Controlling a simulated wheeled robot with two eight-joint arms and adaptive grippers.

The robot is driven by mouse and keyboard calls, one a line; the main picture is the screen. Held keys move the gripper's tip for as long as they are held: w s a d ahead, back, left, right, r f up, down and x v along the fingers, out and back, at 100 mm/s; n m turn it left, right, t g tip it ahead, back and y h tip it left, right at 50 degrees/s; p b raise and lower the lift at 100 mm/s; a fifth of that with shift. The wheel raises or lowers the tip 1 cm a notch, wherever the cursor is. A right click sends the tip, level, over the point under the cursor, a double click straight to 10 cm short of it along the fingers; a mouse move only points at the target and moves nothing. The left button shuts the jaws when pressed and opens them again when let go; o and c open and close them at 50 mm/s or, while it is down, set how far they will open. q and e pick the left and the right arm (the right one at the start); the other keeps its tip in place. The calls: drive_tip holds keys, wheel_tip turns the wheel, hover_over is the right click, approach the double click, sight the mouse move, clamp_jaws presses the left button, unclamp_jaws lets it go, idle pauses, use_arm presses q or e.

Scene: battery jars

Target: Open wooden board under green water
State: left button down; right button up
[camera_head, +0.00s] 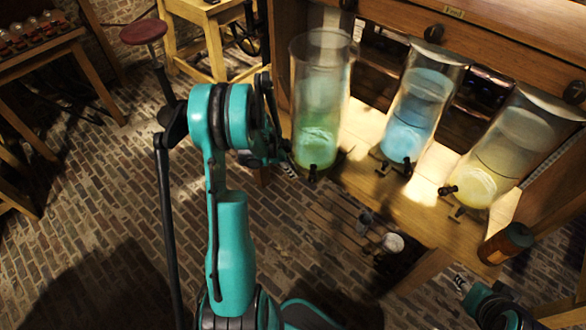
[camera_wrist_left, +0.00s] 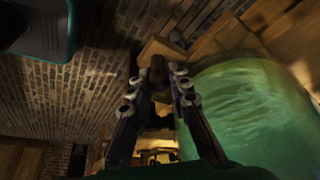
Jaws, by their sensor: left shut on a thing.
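The jar of green water (camera_head: 317,110) stands at the left end of the wooden bench ledge (camera_head: 375,185), with a dark tap (camera_head: 312,173) low on its front. My left gripper (camera_head: 287,166) is beside the jar's base, mostly hidden behind my teal arm. In the left wrist view, my left gripper (camera_wrist_left: 157,92) is shut on a dark brown knob-like piece (camera_wrist_left: 158,68); I cannot tell what it belongs to. The green jar (camera_wrist_left: 255,105) fills the right side there. The board under the green water is not clearly visible. Part of my right gripper (camera_head: 462,284) shows at the lower right; its opening is unclear.
Blue (camera_head: 415,110) and yellow (camera_head: 505,150) jars stand to the right along the ledge. A wooden panel (camera_head: 425,268) sticks out below, near a small white-topped jar (camera_head: 392,243). A red stool (camera_head: 143,32) stands at the back left. The brick floor at left is mostly clear.

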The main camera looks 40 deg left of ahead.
use_arm(q)
drive_tip(key=c, duration=1.4)
unclamp_jaws()
drive_tip(key=v, duration=1.2)
